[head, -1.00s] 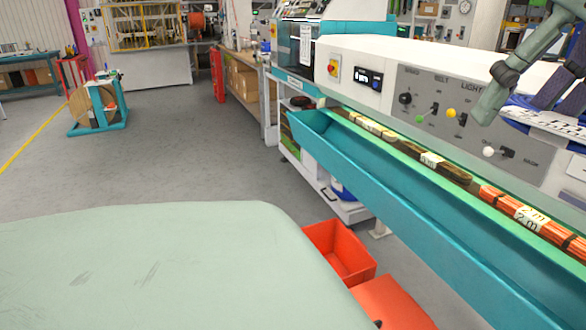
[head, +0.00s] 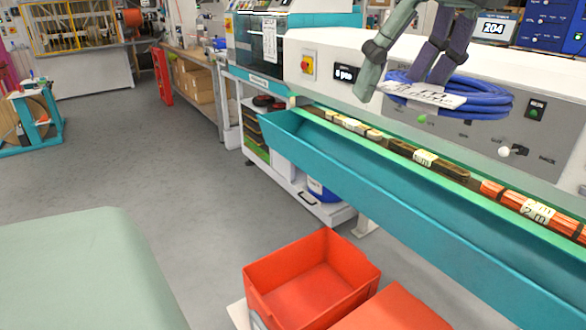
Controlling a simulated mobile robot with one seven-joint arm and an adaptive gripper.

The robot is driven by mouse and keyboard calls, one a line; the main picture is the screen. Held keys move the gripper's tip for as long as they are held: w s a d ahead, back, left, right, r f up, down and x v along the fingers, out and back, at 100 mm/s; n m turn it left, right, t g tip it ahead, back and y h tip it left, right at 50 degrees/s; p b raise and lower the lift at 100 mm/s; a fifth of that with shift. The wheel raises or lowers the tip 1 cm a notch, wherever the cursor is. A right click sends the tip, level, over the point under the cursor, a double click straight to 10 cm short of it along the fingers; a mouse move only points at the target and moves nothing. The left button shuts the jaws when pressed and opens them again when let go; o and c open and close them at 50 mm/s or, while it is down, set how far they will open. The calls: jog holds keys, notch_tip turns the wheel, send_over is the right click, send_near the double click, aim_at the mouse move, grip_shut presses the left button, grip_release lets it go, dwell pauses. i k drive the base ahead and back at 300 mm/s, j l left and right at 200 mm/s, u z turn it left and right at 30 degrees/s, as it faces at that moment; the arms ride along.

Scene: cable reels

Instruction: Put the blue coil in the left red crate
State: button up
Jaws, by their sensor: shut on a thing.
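The blue coil (head: 485,101) hangs in the air at the upper right, in front of the machine's control panel. A white label is on its left part. My gripper (head: 436,80) has its dark fingers shut on the coil, coming down from above. Two red crates show at the bottom of the head view. The left red crate (head: 262,306) is open and empty as far as I see. The right red crate (head: 395,312) is cut off by the frame's lower edge. The coil is well above and to the right of the left crate.
A teal trough (head: 370,180) on the machine's front runs between coil and crates. Coils with labels, brown and orange (head: 515,205), lie along the green-edged channel. A white cart (head: 330,208) stands beneath.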

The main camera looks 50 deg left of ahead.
aim_at(313, 306)
jog(key=j+u, duration=0.1)
jog(key=j, duration=0.55)
jog(key=i+j, duration=0.15)
jog(key=j, duration=0.5)
jog(key=j+u, duration=0.15)
jog(key=j, duration=0.5)
jog(key=i, duration=0.05)
